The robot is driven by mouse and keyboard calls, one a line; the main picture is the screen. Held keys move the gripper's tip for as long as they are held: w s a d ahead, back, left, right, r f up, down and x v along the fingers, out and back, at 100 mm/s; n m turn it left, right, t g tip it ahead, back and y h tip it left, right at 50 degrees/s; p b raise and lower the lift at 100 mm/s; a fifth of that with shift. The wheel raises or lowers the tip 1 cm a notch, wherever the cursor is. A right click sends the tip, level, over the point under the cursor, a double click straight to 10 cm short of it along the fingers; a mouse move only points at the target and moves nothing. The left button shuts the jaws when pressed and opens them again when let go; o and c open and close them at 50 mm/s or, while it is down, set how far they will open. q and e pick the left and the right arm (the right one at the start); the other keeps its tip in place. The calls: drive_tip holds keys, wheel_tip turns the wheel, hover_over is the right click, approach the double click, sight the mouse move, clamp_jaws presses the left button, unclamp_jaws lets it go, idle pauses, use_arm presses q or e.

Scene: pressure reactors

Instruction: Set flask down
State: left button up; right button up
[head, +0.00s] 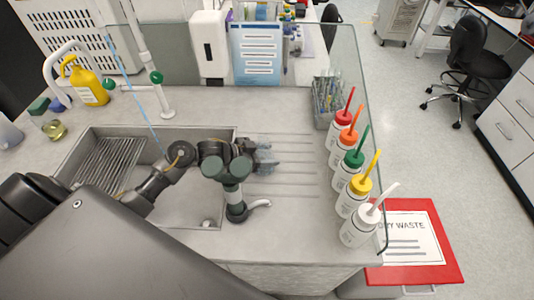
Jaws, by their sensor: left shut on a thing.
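My left gripper (255,158) reaches in from the left, over the sink, and its jaws are at the left end of the ribbed draining surface (295,210). It is shut on a clear glass flask (267,166). The flask is small and see-through, so its outline and tilt are hard to make out. I cannot tell whether it touches the ribbed surface. My right gripper is not in view.
The sink basin (196,211) lies to the left, with a tap (236,205) just below my gripper. Several wash bottles (360,227) stand along the right edge by a clear screen. A wire basket (327,100) stands behind. The ribbed area's middle is clear.

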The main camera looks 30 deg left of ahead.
use_arm(q)
drive_tip(key=shift+f, duration=0.15)
drive_tip(key=o, duration=1)
drive_tip(key=shift+o, duration=0.2)
drive_tip(key=shift+r, duration=0.2)
drive_tip(key=shift+s+a, duration=0.2)
drive_tip(key=shift+a, duration=0.05)
drive_tip(key=b+v, duration=0.1)
drive_tip(key=v, duration=1)
drive_tip(key=shift+s+r, duration=0.15)
drive_tip(key=shift+s, duration=0.05)
